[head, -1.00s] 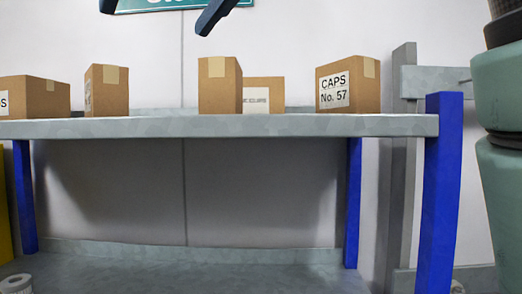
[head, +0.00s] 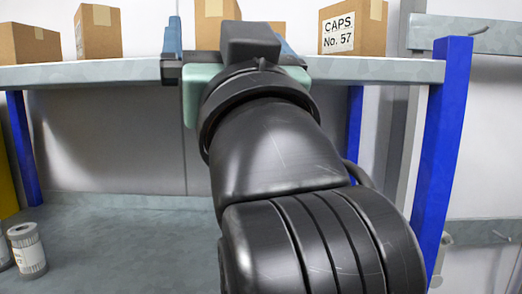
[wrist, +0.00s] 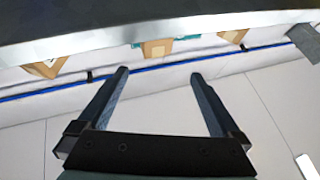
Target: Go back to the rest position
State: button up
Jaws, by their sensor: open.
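My gripper (wrist: 158,80) shows in the wrist view with its two dark fingers wide apart and nothing between them. In the head view my black arm reaches up the middle of the picture, and my gripper (head: 228,42) is at the height of the shelf edge, in front of it. One blue finger shows left of the wrist; the other is mostly hidden by the arm.
A grey shelf (head: 90,74) on blue posts (head: 447,140) carries several cardboard boxes, among them one marked CAPS No. 57 (head: 352,28). A grey can (head: 27,248) stands on the lower surface (head: 120,245) at left. That surface's middle left is clear.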

jog(key=s+d+f+m+t+h, duration=0.3)
jog(key=s+d+t+h, duration=0.1)
jog(key=s+h, duration=0.4)
notch_tip(320, 180, down, 12)
jog(key=s+y+b, duration=0.1)
jog(key=b, duration=1.1)
jog(key=shift+s+f, duration=0.15)
jog(key=shift+f, duration=0.05)
jog(key=shift+d, duration=0.1)
